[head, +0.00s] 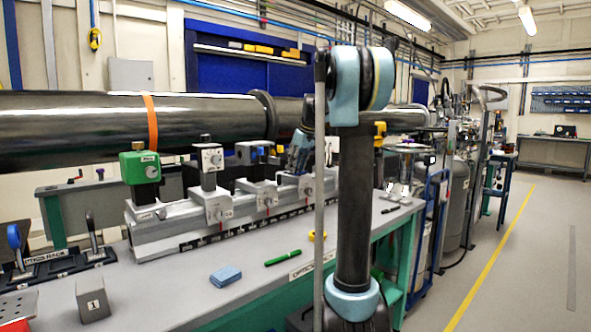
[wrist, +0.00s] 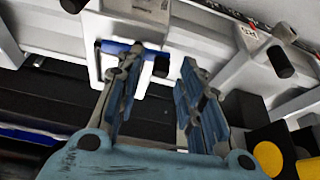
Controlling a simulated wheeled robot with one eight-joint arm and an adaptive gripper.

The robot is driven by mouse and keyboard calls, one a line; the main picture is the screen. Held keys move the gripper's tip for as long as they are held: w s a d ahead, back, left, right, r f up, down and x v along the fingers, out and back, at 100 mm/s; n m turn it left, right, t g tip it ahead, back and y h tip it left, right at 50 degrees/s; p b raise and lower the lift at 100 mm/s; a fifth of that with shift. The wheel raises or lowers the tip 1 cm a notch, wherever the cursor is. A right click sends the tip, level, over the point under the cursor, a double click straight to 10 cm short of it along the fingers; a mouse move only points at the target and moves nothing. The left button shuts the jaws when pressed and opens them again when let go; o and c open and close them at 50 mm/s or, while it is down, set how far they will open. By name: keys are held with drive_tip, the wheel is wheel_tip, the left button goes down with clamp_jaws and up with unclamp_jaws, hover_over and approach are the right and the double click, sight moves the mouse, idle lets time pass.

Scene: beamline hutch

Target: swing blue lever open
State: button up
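A blue bar, seemingly the lever (wrist: 118,47), shows at the top of the wrist view against a pale metal carriage (wrist: 138,12). My gripper (wrist: 162,64) is open, its two blue-grey fingers spread apart. The left finger overlaps part of the blue bar; I cannot tell if they touch. A dark knob (wrist: 161,66) shows between the fingertips. In the head view, my gripper (head: 299,150) is at the rail's far right part, partly hidden by my arm. A blue part (head: 258,150) shows on a carriage left of it; I cannot tell if it is the same lever.
A long rail (head: 190,232) with several carriages stands on the grey bench (head: 225,310). A green-topped post (head: 140,168) is at its left end. A dark pipe (head: 75,125) runs behind. A blue cloth (head: 225,275) and green pen (head: 283,257) lie in front. The floor at right is clear.

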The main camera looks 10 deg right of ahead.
drive_tip(key=shift+w+f, duration=0.1)
drive_tip(key=shift+f, duration=0.25)
drive_tip(key=shift+c, duration=0.2)
clamp_jaws()
drive_tip(key=shift+w+a+m, duration=0.1)
drive_tip(key=shift+m, duration=0.3)
drive_tip(key=shift+o, duration=0.2)
unclamp_jaws()
drive_tip(key=shift+r, duration=0.1)
